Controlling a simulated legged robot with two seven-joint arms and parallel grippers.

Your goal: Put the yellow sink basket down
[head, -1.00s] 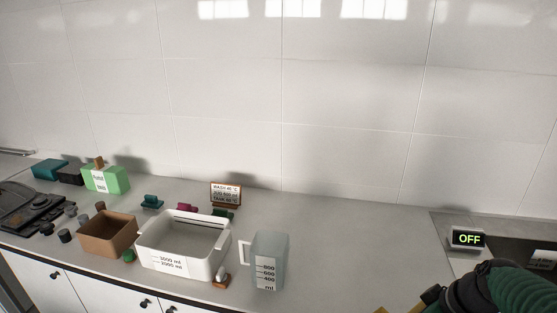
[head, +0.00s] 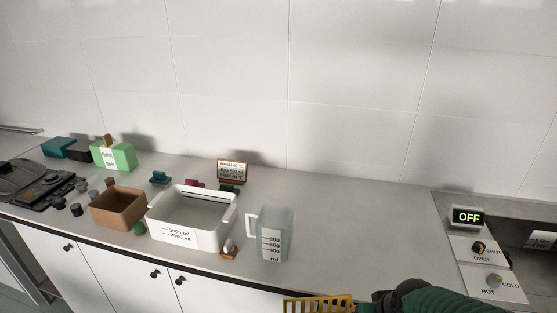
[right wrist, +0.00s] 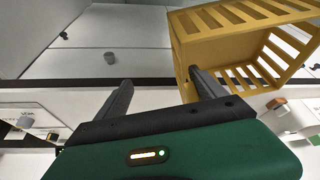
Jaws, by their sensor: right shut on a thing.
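The yellow sink basket (head: 318,305) is a slotted basket at the bottom edge of the head view, in front of the counter. Only its upper part shows there. My right gripper (right wrist: 162,76) is shut on it. In the right wrist view the basket (right wrist: 240,48) is at upper right, with its slatted wall by the right finger. The exact grip point is hard to make out. My left gripper is not in view.
On the counter (head: 340,215) stand a white tub (head: 188,235), a clear jug (head: 275,240), a brown box (head: 118,210) and a green container (head: 113,155). A control panel (head: 488,270) with an OFF display (head: 468,217) is at right. The counter between jug and panel is clear.

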